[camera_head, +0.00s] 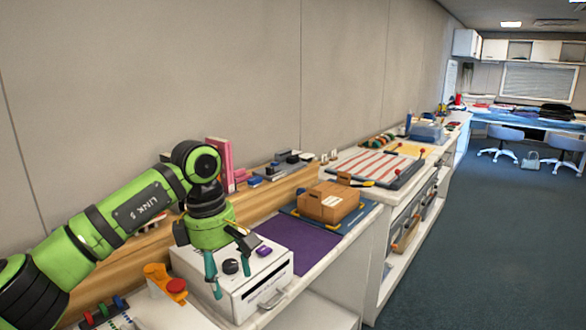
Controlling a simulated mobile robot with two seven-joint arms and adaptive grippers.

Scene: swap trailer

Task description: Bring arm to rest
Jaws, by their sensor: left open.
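My left arm, green and black, reaches in from the left over the counter. My left gripper (231,268) points down with its teal fingers spread apart. It is above or at the top of a white box (232,295) with a dark slot and a handle on its front. A black knob (231,266) on the box shows between the fingers. I see nothing held. I cannot tell whether the fingertips touch the box. My right gripper is not in view.
A purple mat (298,245) and a brown carton (328,204) on a blue mat lie to the right. An orange-and-red item (166,281) stands close left of the box. A wall runs behind the counter. Open floor (480,260) lies at the right.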

